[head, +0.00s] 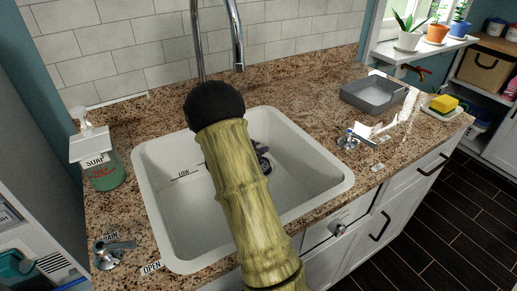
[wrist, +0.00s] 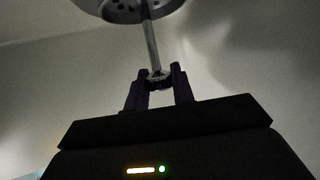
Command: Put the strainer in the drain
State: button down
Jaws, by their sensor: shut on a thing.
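In the wrist view, my gripper (wrist: 157,80) is shut on the knob at the end of the strainer's thin metal stem. The strainer (wrist: 122,12) is a round grey metal disc with holes, beyond the fingertips and cut off by the top edge. In the head view, my arm crosses the white sink (head: 164,220) and hides much of its middle. A dark part of my gripper shows beside the arm, inside the basin. The drain cannot be made out in either view. I cannot tell whether the strainer touches the sink.
A tall metal faucet (head: 237,40) stands behind the sink. A soap bottle (head: 105,175) is at the left, above a handle labelled drain (head: 112,252). At the right are a grey tray (head: 373,97), a metal tap handle (head: 348,140) and a yellow sponge (head: 444,103).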

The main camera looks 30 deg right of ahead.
jog(key=c, duration=1.2)
grip_release()
jog(key=shift+r, duration=0.15)
jog(key=p+v, duration=0.1)
jog(key=v, duration=1.1)
jog(key=shift+p, duration=0.3)
